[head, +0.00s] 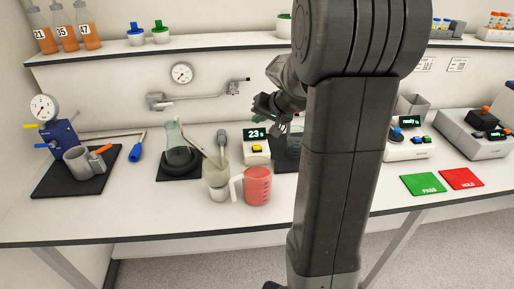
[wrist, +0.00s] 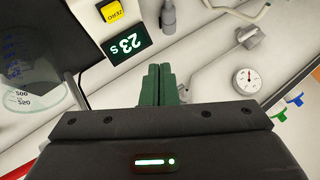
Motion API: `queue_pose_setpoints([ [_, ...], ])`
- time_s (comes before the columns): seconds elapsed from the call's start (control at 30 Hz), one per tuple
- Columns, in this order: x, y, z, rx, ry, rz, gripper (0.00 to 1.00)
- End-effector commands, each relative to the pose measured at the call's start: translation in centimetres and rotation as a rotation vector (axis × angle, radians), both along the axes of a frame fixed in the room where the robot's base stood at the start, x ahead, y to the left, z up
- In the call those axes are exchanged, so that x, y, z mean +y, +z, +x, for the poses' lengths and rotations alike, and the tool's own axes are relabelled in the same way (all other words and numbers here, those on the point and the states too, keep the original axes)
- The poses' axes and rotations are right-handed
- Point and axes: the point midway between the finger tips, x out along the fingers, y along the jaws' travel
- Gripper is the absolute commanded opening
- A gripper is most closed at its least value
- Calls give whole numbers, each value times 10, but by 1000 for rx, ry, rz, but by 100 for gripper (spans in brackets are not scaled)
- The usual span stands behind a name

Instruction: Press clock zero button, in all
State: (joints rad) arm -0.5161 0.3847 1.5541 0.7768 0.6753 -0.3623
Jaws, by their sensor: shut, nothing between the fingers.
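The clock (head: 255,146) is a pale box on the bench, with a dark display reading 23 and a yellow button below it. In the wrist view the clock's display (wrist: 126,46) reads "23 s", and the yellow zero button (wrist: 111,12) is at the top edge, labelled ZERO. My gripper (wrist: 159,70) is shut and empty, its green fingertips together just beside the display and apart from the button. In the head view my gripper (head: 263,112) is near the back of the clock, partly hidden by its own wrist.
A beaker (head: 215,175) with a rod and a red jug (head: 257,187) stand in front of the clock. A flask (head: 177,148) is to the left. A wall pipe (head: 195,95) runs behind. Green (head: 423,184) and red (head: 461,179) mats lie at right.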

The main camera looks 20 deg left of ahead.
Motion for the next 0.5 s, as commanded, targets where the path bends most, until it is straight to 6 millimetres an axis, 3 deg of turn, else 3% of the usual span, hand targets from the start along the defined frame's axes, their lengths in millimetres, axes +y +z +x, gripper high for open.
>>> queue_pose_setpoints([
  [0.3, 0, -49, 0, 2, -1, -1, 0],
  [0.5, 0, -71, 0, -1, -1, 0, 0],
])
